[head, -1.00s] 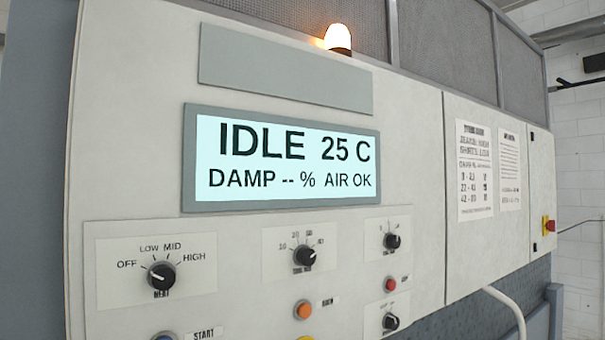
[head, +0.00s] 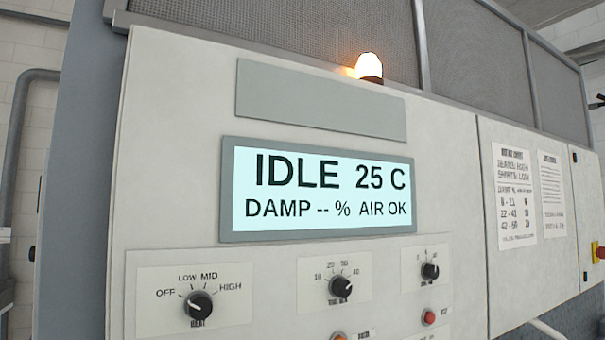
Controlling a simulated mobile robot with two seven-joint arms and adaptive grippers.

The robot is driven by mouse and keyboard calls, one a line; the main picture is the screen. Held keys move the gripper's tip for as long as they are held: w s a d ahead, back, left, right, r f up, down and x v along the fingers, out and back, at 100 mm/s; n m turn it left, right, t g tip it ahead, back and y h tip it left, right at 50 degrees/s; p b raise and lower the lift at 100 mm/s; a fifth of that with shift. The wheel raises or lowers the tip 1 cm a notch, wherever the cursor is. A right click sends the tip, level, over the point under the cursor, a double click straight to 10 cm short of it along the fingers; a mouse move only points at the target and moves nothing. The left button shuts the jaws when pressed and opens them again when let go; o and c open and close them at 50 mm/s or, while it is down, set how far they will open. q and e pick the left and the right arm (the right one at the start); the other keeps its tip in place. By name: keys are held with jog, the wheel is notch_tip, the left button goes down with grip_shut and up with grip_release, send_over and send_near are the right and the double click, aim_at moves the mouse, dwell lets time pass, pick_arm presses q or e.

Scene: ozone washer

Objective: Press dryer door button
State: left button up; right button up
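The dryer's control panel (head: 180,130) fills the middle of the head view. Its lit display (head: 322,192) reads IDLE 25 C, DAMP -- %, AIR OK. An orange-red button (head: 340,336) is cut off by the bottom edge, with a label (head: 364,334) too small to read surely. A red button (head: 429,317) sits to its right, also with a small label. I cannot tell which one is the door button. Neither of my grippers is in view.
A heat knob (head: 198,305) and two more black knobs (head: 342,286) (head: 430,271) sit below the display. An orange lamp (head: 369,67) glows on top. Notices (head: 513,195) are on the right panel. A grey pipe (head: 17,140) runs along the wall at left.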

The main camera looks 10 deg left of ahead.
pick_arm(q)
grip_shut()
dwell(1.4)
